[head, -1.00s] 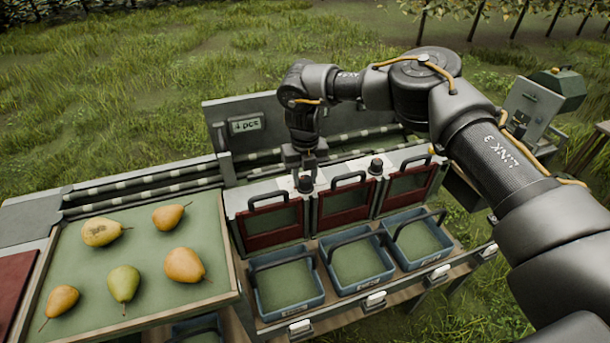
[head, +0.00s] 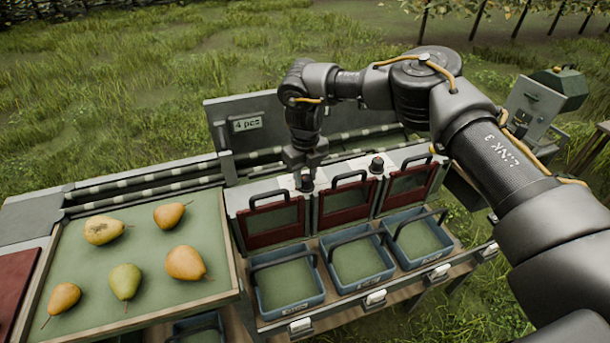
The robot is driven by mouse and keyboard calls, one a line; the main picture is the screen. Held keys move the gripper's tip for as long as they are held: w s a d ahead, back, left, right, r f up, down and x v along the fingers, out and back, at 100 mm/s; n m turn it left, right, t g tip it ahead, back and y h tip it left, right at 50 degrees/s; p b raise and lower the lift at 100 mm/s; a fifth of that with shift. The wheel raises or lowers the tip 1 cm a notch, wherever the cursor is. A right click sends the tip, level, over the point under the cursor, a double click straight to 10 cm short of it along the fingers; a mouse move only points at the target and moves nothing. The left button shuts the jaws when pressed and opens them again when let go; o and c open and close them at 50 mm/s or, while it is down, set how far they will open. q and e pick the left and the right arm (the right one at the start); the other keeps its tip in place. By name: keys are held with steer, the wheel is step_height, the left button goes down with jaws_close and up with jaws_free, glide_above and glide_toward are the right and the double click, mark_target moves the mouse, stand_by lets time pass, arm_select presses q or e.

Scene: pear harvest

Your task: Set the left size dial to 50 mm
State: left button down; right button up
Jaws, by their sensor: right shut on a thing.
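The left size dial (head: 305,184) is a small dark knob on the pale top of the sorter, between the left and middle red gates. My right gripper (head: 304,171) points straight down over it and is shut on it. The fingers cover much of the dial, and its scale and setting cannot be read. A second dark dial (head: 377,165) stands on the sorter top further right, free of the gripper. My left gripper is not in view.
Three red-framed gates (head: 272,222) with black handles stand behind blue crates (head: 288,283). A green tray (head: 150,245) with several pears lies at the left. A sign reading "4 pcs" (head: 247,124) is on the back panel. A grey-green box (head: 545,100) stands at the right.

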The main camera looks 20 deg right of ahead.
mark_target(305, 176)
steer(key=o, duration=0.7)
steer(key=shift+r, duration=0.15)
steer(key=shift+r, duration=0.3)
step_height(305, 176, up, 10)
steer(key=b, duration=0.1)
steer(key=shift+b, duration=0.35)
